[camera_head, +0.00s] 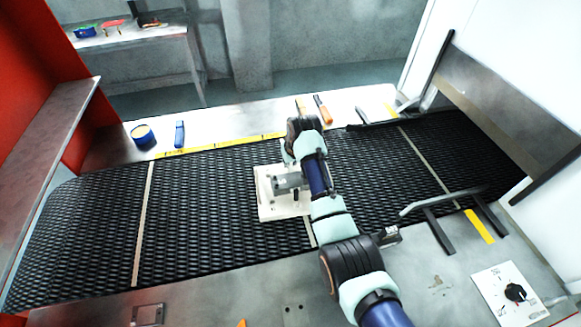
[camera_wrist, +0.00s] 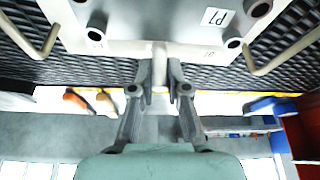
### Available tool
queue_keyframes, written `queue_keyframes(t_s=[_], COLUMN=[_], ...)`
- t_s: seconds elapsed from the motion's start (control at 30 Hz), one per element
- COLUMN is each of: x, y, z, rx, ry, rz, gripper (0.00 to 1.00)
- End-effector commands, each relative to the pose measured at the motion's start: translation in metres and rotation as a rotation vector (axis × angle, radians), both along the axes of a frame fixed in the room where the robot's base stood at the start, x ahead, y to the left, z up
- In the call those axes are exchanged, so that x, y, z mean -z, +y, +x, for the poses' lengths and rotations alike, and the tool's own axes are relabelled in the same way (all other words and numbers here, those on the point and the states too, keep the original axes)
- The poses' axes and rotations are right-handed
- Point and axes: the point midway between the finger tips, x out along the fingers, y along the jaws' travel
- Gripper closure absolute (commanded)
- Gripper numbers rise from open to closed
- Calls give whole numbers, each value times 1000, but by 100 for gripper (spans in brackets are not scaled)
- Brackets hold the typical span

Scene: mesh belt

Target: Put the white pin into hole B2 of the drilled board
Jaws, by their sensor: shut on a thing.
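The drilled board (camera_head: 266,210) is a pale plate lying on the black mesh belt near the middle of the head view. My gripper (camera_head: 288,168) is over it and hides much of it, including most holes. In the wrist view the board (camera_wrist: 130,45) fills the top, with several dark holes and a white label with dark print. My gripper (camera_wrist: 159,78) is shut on the white pin (camera_wrist: 159,62), which shows as a pale shaft between the fingertips. The pin's far end overlaps the board's edge in this view; I cannot tell whether it touches. Hole B2 cannot be picked out.
The mesh belt (camera_head: 95,225) has pale cross strips. Bent metal rods (camera_wrist: 287,55) flank the board in the wrist view. A dial panel (camera_head: 510,292) is at front right.

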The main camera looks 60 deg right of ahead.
Motion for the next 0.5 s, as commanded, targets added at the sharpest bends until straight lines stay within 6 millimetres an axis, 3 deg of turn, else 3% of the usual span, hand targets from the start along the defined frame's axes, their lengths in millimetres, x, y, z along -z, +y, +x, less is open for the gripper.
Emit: queue_keyframes(t_s=[0.03, 0.13, 0.5], x=[14, 25, 29], y=[1, 0, 0], z=[0, 0, 0], rx=[0, 0, 0], ry=[3, 1, 0], rz=[3, 1, 0], gripper=[100, 100, 100])
